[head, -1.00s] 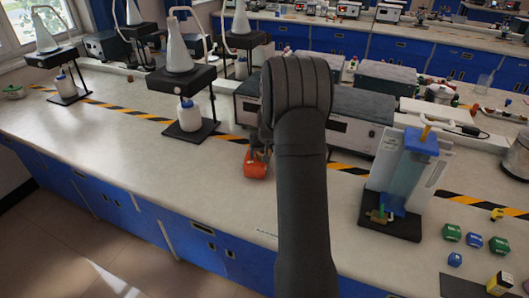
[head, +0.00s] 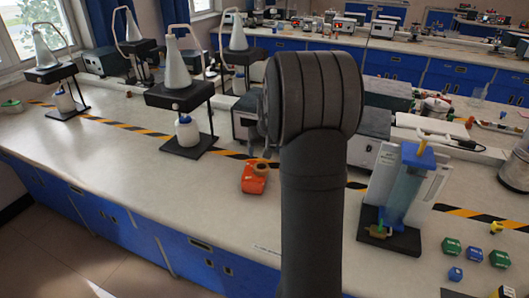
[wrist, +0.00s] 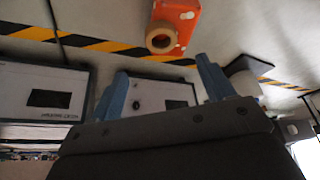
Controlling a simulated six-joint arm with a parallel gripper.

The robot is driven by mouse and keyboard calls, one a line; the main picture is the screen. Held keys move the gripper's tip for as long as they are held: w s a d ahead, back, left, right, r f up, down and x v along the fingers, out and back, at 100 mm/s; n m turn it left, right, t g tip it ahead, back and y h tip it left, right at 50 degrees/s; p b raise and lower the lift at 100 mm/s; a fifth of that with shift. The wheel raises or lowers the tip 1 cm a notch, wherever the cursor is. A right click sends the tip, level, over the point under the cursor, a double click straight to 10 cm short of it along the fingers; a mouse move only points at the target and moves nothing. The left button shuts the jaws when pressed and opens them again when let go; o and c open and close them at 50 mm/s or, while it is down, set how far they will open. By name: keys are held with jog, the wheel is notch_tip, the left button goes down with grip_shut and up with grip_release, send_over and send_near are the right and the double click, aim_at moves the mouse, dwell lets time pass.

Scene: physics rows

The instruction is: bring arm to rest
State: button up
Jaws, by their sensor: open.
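My gripper (wrist: 162,92) shows in the wrist view as two blue-grey fingers set wide apart, open with nothing between them.
Stands with flasks (head: 180,95) are on the left, and grey instrument boxes (head: 370,135) are behind my arm. A blue-topped apparatus (head: 405,190) and several small green and blue blocks (head: 474,254) are on the right. The front left bench is clear.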

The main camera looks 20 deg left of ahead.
jog(key=shift+f, duration=0.1)
jog(key=x, duration=1.2)
notch_tip(320, 180, up, 2)
jog(key=shift+r, duration=1.05)
